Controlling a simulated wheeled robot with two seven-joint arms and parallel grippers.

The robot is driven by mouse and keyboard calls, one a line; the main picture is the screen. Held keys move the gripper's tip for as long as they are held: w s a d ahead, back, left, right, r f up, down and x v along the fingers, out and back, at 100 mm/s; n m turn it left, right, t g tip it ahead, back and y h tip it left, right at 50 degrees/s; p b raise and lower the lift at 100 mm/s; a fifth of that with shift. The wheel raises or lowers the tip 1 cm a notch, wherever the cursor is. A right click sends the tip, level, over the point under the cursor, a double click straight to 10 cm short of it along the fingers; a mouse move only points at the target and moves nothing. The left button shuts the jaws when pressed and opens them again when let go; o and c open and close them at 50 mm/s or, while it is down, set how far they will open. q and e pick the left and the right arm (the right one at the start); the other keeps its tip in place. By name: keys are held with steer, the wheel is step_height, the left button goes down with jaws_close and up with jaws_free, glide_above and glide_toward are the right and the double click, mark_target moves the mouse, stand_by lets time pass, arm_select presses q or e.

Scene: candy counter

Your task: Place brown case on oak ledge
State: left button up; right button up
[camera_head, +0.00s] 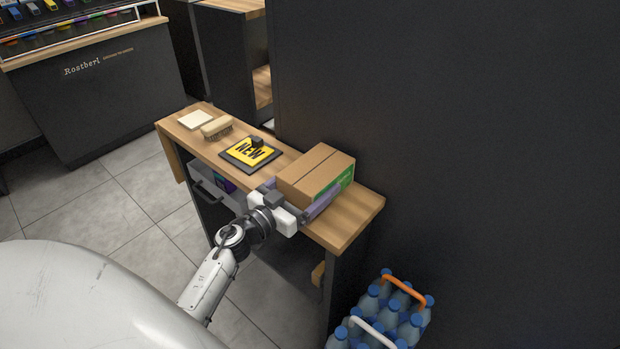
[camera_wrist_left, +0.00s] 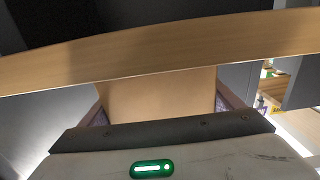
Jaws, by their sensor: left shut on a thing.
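The brown case (camera_head: 312,168) is a cardboard-coloured box with a green label on its right side. It is at the right end of the oak ledge (camera_head: 354,217), the wooden top of a dark counter. My left gripper (camera_head: 298,192) comes from the front and is shut on the case, with purple-grey fingers along its sides. I cannot tell whether the case touches the ledge or hangs just above it. In the left wrist view the case (camera_wrist_left: 160,97) shows between the fingers, with a wooden strip (camera_wrist_left: 160,58) beyond it. My right gripper is not in view.
A black and yellow NEW sign (camera_head: 246,155) lies left of the case. A brush (camera_head: 216,126) and a pale square block (camera_head: 196,119) are farther left. A dark wall (camera_head: 450,110) rises behind. A bottle crate (camera_head: 385,315) stands on the floor at right.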

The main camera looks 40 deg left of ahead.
arm_select(q)
steer(key=shift+r, duration=0.4)
steer(key=shift+f, duration=0.15)
steer(key=o, duration=1.9)
steer(key=shift+f, duration=0.25)
